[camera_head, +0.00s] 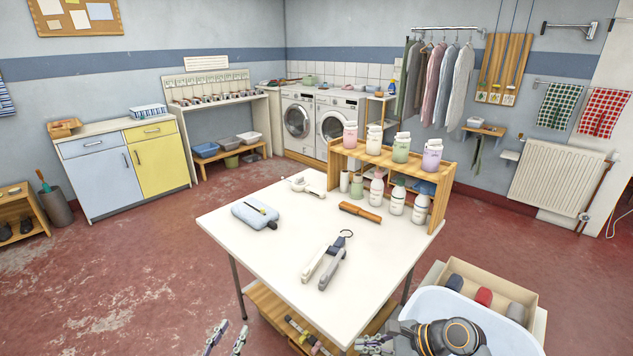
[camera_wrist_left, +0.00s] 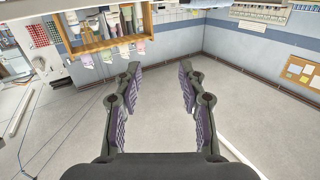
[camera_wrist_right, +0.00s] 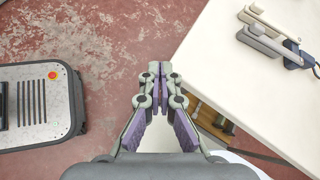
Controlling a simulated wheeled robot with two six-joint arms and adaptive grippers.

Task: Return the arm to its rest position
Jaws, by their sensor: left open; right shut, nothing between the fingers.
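My left gripper (camera_head: 227,336) is at the bottom edge of the head view, in front of the white table's near left side. Its fingers are spread and empty in the left wrist view (camera_wrist_left: 160,88). My right gripper (camera_head: 375,345) is at the bottom edge too, right of the left one, with its dark arm (camera_head: 450,337) beside it. In the right wrist view its fingertips (camera_wrist_right: 160,74) are together with nothing between them. It is beside the table's edge, apart from the objects on top.
The white table (camera_head: 385,268) holds a grey-and-white tool (camera_head: 327,262), a blue pouch (camera_head: 248,216), a brown-handled item (camera_head: 360,212) and a wooden bottle rack (camera_head: 439,200). A white tub (camera_head: 500,335) and a box (camera_head: 518,280) stand at lower right. Red floor (camera_head: 130,270) is clear at left.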

